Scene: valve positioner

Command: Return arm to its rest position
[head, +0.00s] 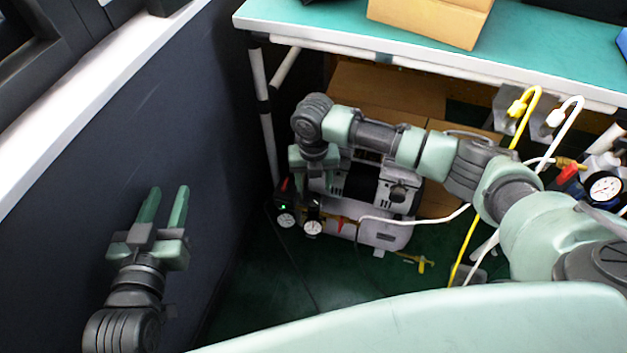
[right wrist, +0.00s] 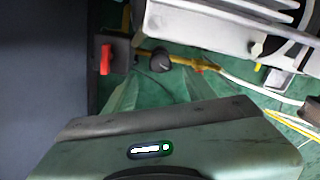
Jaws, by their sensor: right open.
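My right arm (head: 440,155) reaches in from the right, across the front of the table, and bends down at its far end. Its gripper (head: 313,175) points down over the air compressor (head: 390,205), near its gauges, and is open. I see nothing held in it; the compressor's body and its red switch (right wrist: 105,60) show in the right wrist view. Whether the fingers touch the compressor cannot be told. My left gripper (head: 163,208) is raised at the left beside the dark wall, with a gap between its two green fingers, empty and open.
The table (head: 420,62) has a green top and stands above the compressor. Cardboard boxes (head: 385,90) sit under it. A yellow hose (head: 462,255) and white hoses (head: 435,217) run near my right arm. Green floor (head: 290,295) is open in front of the compressor.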

